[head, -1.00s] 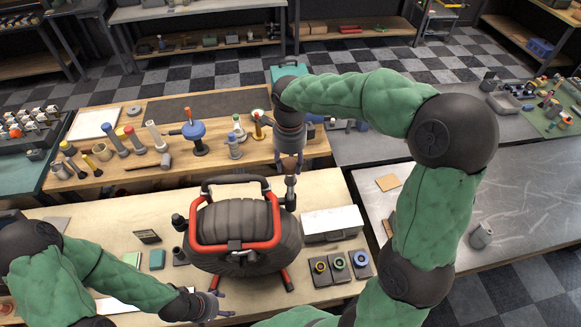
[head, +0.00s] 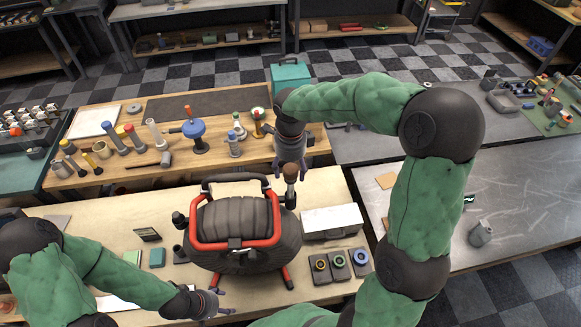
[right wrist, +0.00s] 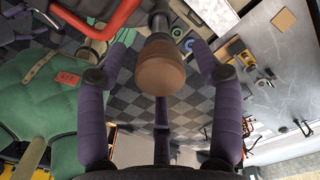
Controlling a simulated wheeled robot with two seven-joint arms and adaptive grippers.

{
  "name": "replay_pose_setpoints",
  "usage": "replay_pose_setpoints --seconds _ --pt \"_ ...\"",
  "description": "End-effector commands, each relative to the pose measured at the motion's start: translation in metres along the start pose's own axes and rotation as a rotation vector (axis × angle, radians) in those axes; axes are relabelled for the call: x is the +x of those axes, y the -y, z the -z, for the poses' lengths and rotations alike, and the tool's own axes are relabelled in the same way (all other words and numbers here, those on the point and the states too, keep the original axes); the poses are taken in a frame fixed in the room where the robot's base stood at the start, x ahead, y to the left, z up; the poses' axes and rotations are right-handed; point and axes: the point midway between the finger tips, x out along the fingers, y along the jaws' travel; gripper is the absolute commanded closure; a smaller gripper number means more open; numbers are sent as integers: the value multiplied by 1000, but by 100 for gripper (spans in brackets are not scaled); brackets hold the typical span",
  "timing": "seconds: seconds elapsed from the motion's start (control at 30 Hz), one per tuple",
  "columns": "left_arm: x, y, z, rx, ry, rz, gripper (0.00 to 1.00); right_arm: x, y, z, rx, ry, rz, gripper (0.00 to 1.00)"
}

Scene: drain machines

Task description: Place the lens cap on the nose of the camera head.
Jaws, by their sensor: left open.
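The brown lens cap (head: 291,169) sits on the upper end of the dark grey camera head (head: 290,190), which stands upright at the right side of the drain machine (head: 240,235). In the right wrist view the brown cap (right wrist: 161,68) meets the grey metal camera head (right wrist: 158,24). My right gripper (head: 291,160) is above the cap. In the right wrist view its purple fingers (right wrist: 160,50) are spread on both sides of the cap, with gaps visible. My left gripper (head: 212,300) is open and empty, low in front of the machine.
A white-topped box (head: 332,222) and several dark blocks with coloured rings (head: 339,264) lie right of the machine. The rear bench (head: 90,178) holds several tools and cylinders. Small cards and blocks (head: 157,258) lie to the left.

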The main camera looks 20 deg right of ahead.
Motion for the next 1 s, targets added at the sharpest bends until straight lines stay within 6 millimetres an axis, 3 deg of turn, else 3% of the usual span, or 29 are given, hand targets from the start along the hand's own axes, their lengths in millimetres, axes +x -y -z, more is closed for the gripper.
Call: replay_pose_setpoints --seconds 0.27,0.7,1.0 --pt "-4 -1 0 0 0 0 38 -7 0 0 0 1 2 34" --pt "5 2 0 0 0 0 38 -88 1 -1 -1 1 3 34" --pt "6 2 0 0 0 0 38 -120 0 0 0 0 1 34"
